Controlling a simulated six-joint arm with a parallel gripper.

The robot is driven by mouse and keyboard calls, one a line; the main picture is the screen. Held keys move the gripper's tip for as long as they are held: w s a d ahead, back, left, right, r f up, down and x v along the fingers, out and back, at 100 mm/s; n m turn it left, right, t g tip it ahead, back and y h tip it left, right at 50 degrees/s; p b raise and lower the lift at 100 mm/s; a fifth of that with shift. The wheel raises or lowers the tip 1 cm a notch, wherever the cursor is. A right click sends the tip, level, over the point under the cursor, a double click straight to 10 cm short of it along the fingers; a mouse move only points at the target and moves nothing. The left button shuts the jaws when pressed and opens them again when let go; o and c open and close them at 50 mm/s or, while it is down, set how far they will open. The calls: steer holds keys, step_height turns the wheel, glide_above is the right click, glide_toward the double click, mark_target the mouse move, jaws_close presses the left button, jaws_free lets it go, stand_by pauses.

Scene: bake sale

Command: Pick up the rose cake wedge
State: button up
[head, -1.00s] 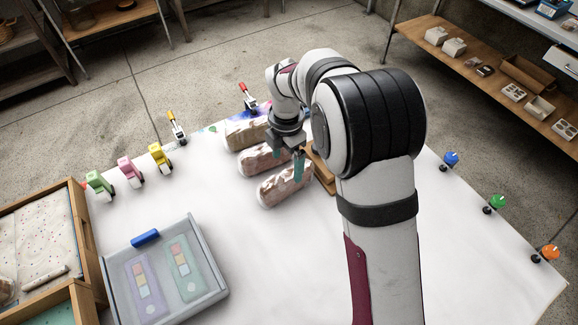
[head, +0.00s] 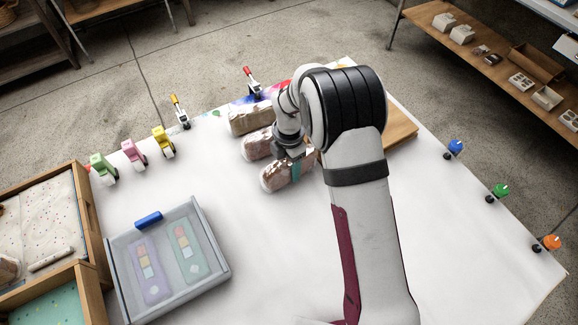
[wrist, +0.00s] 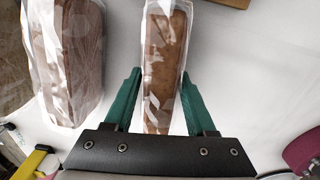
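I cannot make out a rose cake wedge in either view; part of the table is hidden behind my arm. My gripper (head: 291,166) is low over the front wrapped brown loaf (head: 272,180) in the head view. In the wrist view its two teal fingers stand apart, one on each side of that loaf (wrist: 163,55), with narrow gaps showing near the finger bases. The middle wrapped loaf (head: 256,145) lies behind it and shows at the left of the wrist view (wrist: 76,50). The back wrapped loaf (head: 248,119) lies farther off.
A wooden board (head: 400,135) lies right of the loaves, partly behind my arm. A grey tray (head: 222,268) with a blue handle and wooden boxes (head: 88,215) stand at the left. Coloured clamps line the table edges.

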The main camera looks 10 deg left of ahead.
steer(key=shift+c, duration=0.6)
step_height(320, 180, up, 8)
steer(key=shift+r, duration=0.2)
steer(key=shift+w+d+r+m, duration=0.35)
steer(key=shift+w+r+m, duration=0.3)
steer(key=shift+r+m, duration=0.2)
steer(key=w+d+m, duration=0.7)
steer(key=d+m, duration=0.4)
steer(key=m, duration=0.7)
steer(key=w+d+m, duration=0.8)
steer(key=d+m, duration=0.3)
steer(key=m, duration=0.6)
steer(key=shift+f, duration=2.15)
steer(key=shift+f, duration=0.55)
